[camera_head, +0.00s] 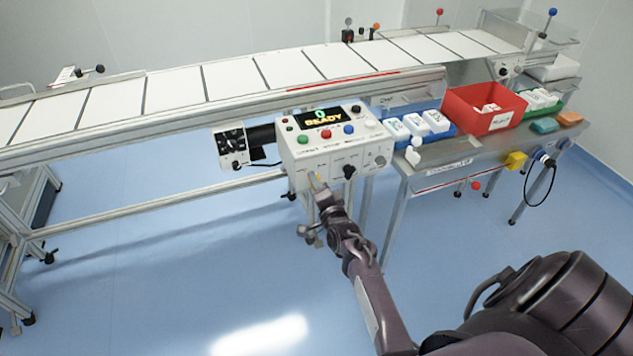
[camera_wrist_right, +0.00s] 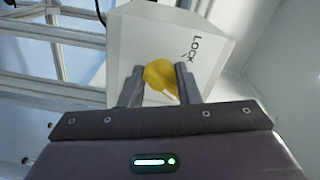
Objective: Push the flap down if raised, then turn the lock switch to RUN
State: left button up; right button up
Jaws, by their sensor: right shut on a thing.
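The lock switch is a yellow knob (camera_wrist_right: 160,76) on a pale panel face (camera_wrist_right: 150,40), with the word LOCK printed to its upper right in the right wrist view. My right gripper (camera_wrist_right: 158,84) has its two fingers closed on either side of this knob. No RUN mark is readable, and I cannot tell which mark the knob points at. I cannot make out the flap. My left gripper is not in view.
A black knob (camera_head: 349,172) sits right of my gripper. The conveyor (camera_head: 230,80) runs behind; a side table (camera_head: 440,160) with a red bin (camera_head: 484,106) stands right. The floor at left is open.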

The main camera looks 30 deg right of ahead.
jog(key=shift+r+m+p, duration=0.1)
jog(key=shift+m+p, duration=0.2)
jog(key=shift+m, duration=1.4)
jog(key=o, duration=0.9)
jog(key=shift+o, duration=0.2)
